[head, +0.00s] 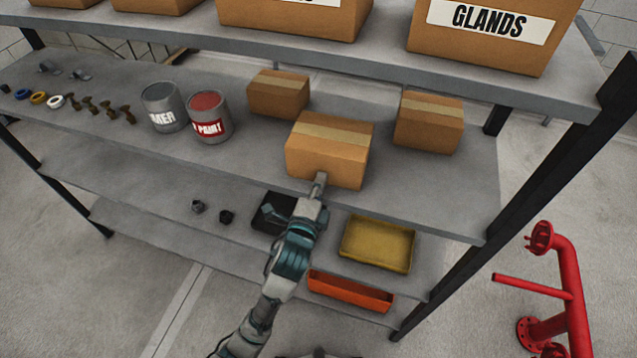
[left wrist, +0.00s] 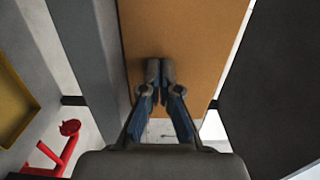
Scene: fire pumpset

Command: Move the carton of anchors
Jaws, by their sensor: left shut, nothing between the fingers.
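A brown taped carton (head: 328,145) stands at the front edge of the middle shelf (head: 440,195). No label shows on it, so I cannot tell whether it is the carton of anchors. My left gripper (head: 320,180) is shut and empty, with its fingertips at the carton's lower front face. In the left wrist view the closed fingertips (left wrist: 160,68) point at the plain brown carton face (left wrist: 185,30) and look close to or touching it. My right gripper is not in view.
Two more plain cartons stand behind, one left (head: 278,94) and one right (head: 428,122). Paint cans (head: 208,118) stand farther left. A yellow tray (head: 377,244) and an orange tray (head: 350,291) sit lower. Red pipework (head: 570,290) stands at right.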

